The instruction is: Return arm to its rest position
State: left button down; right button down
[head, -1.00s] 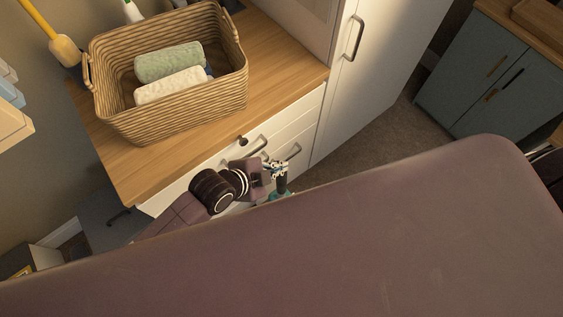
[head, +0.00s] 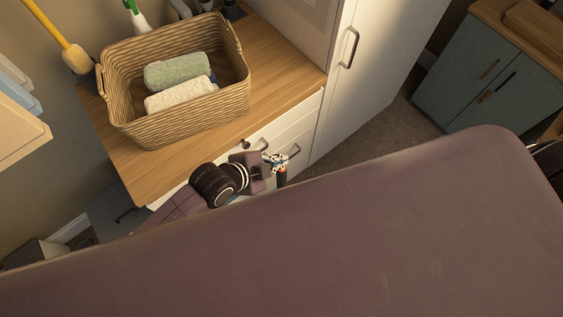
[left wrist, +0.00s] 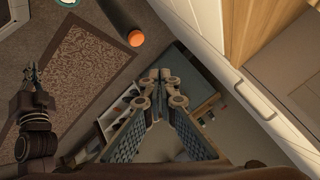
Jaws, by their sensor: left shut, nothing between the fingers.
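My left gripper (head: 274,161) is in front of the white drawers in the head view, beyond the edge of my mauve body. Its fingers also show in the middle of the left wrist view (left wrist: 157,80), shut with nothing between them. My left arm comes in from the lower left and is partly hidden by my body. Another gripper, which looks like my right one (left wrist: 33,75), shows at the left edge of the left wrist view. Its fingers are too small to read. The right gripper is not visible in the head view.
A wooden counter (head: 150,172) holds a wicker basket (head: 190,122) with a green towel (head: 178,71) and a cream towel (head: 180,94). White drawers (head: 300,132) and a tall white cabinet (head: 375,60) stand close to the gripper. A dark rod with an orange end (left wrist: 136,38) lies near it.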

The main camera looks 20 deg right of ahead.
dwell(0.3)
pick_arm(q)
jog(key=w+a+f+n+t+y+b, duration=0.15)
jog(key=a+f+n, duration=0.25)
jog(key=a+f, duration=0.5)
jog(key=w+a+f+n+y+b, duration=0.25)
jog(key=a+f+n, duration=0.25)
jog(key=f, duration=0.8)
jog(key=s+a+f+n+y+b, duration=0.1)
jog(key=s+a+f+n+b, duration=0.15)
jog(key=s+a+f, duration=0.4)
jog(key=s+a+f+n+g+y+b, duration=0.1)
jog(key=s+a+f, duration=0.3)
jog(key=s, duration=0.5)
jog(key=s+a+f+n+g+y+b, duration=0.1)
jog(key=s+a+f+n, duration=0.3)
jog(key=s+f, duration=0.4)
jog(key=s+a+f+n+g+y+b, duration=0.1)
jog(key=s+a+f, duration=0.4)
jog(key=s, duration=0.5)
jog(key=shift+s+a+f+n+g+b, duration=0.35)
jog(key=shift+f+n+g, duration=0.35)
jog(key=shift+n, duration=0.25)
jog(key=shift+w, duration=0.1)
